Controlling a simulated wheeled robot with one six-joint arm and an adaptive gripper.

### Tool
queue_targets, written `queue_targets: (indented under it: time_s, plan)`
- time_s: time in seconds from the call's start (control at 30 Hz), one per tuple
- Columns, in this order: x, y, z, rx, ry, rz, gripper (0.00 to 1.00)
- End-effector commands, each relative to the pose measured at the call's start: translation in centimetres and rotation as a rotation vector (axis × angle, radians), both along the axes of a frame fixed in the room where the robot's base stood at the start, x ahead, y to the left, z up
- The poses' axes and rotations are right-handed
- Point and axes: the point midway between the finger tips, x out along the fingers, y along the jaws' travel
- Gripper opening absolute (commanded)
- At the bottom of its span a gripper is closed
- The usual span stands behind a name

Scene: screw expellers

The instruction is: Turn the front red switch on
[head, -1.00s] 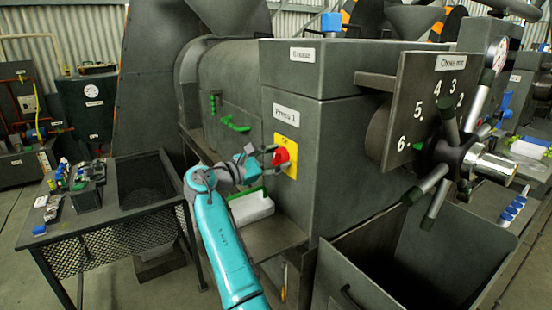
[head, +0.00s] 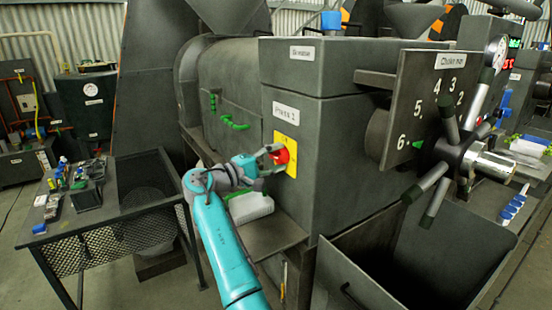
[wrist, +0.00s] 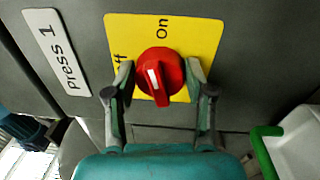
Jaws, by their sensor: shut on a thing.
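The red switch (head: 284,156) is a round knob on a yellow plate (head: 291,141) on the front of the grey press. In the wrist view the red switch (wrist: 170,68) carries a white pointer mark. The word "On" shows on the yellow plate (wrist: 190,33) above the knob, and a partly hidden "Off" is at its left. My gripper (head: 275,159) is at the knob. In the wrist view my gripper (wrist: 161,75) has one finger on each side of the knob, shut on it.
A "Press 1" label (wrist: 57,50) is beside the plate. A green handle (head: 236,124) sits on the machine to the left. A white box (head: 250,207) stands below the switch. A choke lever wheel (head: 452,152) and open bin (head: 345,270) are at the right.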

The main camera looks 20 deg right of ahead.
Motion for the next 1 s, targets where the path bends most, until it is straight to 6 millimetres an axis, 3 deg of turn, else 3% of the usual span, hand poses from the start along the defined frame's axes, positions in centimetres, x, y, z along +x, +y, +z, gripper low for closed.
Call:
queue_targets:
  time_s: [0.4,1.0]
  plan:
    - [0.02,-0.05,-0.38,0.073,-0.220,-0.003,0.19]
    - [0.02,-0.04,-0.47,0.090,-0.267,-0.003,0.19]
